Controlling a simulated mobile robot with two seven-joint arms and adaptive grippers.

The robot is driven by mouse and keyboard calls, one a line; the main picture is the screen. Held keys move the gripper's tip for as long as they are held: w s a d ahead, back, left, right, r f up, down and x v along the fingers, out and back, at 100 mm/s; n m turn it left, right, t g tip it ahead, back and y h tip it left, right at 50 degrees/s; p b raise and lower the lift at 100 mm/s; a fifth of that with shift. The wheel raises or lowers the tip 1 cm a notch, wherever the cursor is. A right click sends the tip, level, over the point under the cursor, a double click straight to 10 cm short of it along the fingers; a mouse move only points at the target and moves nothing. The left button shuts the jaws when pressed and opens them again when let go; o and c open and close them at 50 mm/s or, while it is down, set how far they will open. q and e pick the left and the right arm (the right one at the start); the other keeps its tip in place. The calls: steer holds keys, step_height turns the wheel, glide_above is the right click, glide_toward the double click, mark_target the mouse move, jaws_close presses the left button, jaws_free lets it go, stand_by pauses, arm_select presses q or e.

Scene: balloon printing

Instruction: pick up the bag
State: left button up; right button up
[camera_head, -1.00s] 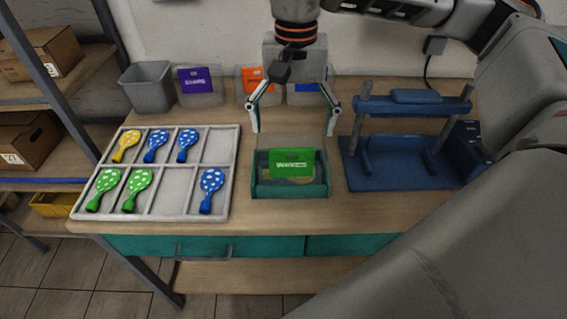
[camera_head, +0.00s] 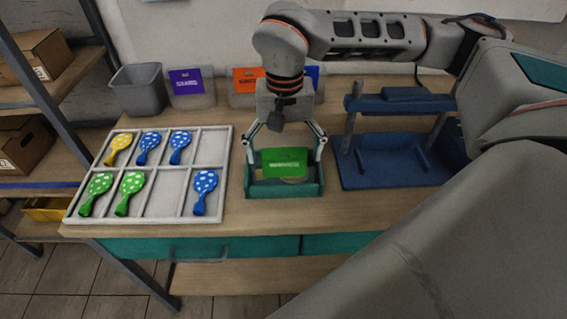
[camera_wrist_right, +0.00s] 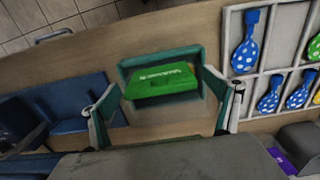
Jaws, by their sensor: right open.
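The bag looks clear with a green label (camera_head: 285,162) and stands in a small teal holder (camera_head: 286,189) on the table. In the right wrist view the green label (camera_wrist_right: 161,81) shows between the fingers, with the teal holder (camera_wrist_right: 150,56) around it. My right gripper (camera_head: 284,153) is open, pointing down over the bag, with one finger on each side of it. The wrist view also shows the right gripper (camera_wrist_right: 160,100) with its fingers wide apart. I cannot tell whether the fingers touch the bag. My left gripper is not in view.
A white divided tray (camera_head: 228,150) with several dotted balloons lies left of the holder. A blue press-like stand (camera_head: 395,175) is close on the right. A grey bin (camera_head: 139,91) and bins with purple (camera_head: 186,82) and orange (camera_head: 248,80) labels stand behind.

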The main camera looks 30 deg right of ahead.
steer(key=c, duration=1.2)
steer(key=shift+r, duration=0.15)
